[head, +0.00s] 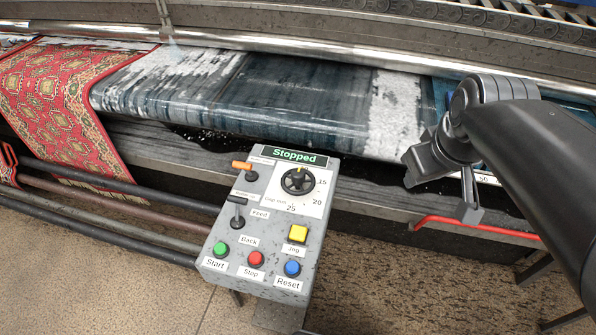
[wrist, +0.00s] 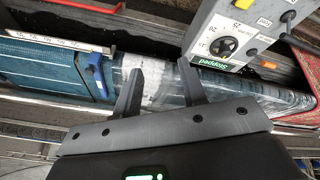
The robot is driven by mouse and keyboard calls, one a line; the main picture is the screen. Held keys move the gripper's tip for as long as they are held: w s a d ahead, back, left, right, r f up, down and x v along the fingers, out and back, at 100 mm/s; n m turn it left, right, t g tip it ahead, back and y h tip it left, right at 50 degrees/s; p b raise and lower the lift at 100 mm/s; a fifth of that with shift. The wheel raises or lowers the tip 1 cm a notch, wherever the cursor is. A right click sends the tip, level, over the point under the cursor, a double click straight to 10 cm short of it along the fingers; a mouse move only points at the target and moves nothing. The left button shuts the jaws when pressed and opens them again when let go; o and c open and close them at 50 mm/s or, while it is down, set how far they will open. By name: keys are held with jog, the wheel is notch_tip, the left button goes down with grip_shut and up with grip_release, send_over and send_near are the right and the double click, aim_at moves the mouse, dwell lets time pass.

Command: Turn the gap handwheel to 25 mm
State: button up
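The gap handwheel (head: 298,181) is a round black knob with a yellow mark, on a white dial plate on the grey control box. The labels 15, 20 and 25 run clockwise down its right side to below it. The yellow mark is at the top of the knob, away from the 25 label. The handwheel also shows in the wrist view (wrist: 224,46), upside down. My gripper (head: 438,190) is open and empty, right of the control box and apart from the handwheel. Its two spread fingers show in the wrist view (wrist: 161,92).
The box has a green "Stopped" display (head: 294,156), an orange-handled lever (head: 242,165), a black-handled lever (head: 237,211), and green, red, blue and yellow buttons. A wet blue carpet (head: 290,95) lies behind, a red rug (head: 70,110) at left. A red bar (head: 470,226) is below my gripper.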

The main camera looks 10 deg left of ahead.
jog(key=o, duration=0.4)
jog(key=w+a+n, duration=0.3)
jog(key=w, duration=0.1)
jog(key=w+a+f+n+g, duration=0.1)
jog(key=w+a+n, duration=0.1)
jog(key=shift+w+a+n, duration=0.25)
jog(key=shift+a+n, duration=0.05)
jog(key=shift+a, duration=0.05)
jog(key=n+g, duration=0.3)
jog(key=n, duration=1.2)
send_near(298, 172)
notch_tip(298, 172, down, 9)
jog(key=shift+w+a+f, duration=0.1)
jog(key=shift+f, duration=0.05)
jog(key=c, duration=1)
